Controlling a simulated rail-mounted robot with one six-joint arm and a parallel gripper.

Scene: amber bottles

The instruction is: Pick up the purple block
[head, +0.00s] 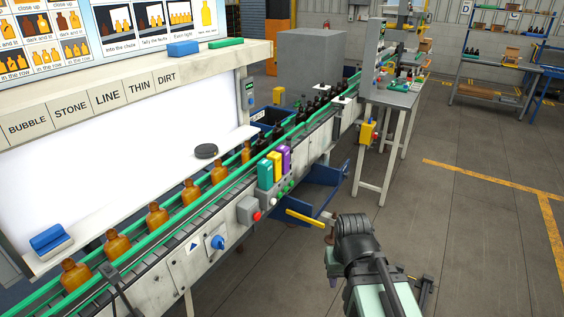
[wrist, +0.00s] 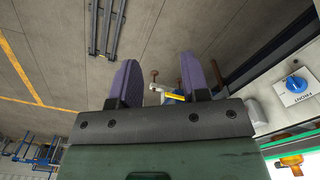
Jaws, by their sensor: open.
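The purple block (head: 284,158) stands upright on the near side of the conveyor in the head view. It is the farthest of three blocks in a row, just beyond a yellow block (head: 274,166) and a teal block (head: 265,175). I cannot make it out in the wrist view. My gripper (wrist: 158,78) is open, with its two purple-grey fingers apart and nothing between them. In the head view my arm is at lower right, well below and to the right of the blocks; the fingers are not clear there.
Amber bottles (head: 158,216) stand along the conveyor (head: 180,247) behind green rails. A control box with a red button (head: 250,210) and a blue knob (head: 217,242) are on its near side. A blue bracket with a yellow bar (head: 305,218) juts out below the blocks. Floor at right is clear.

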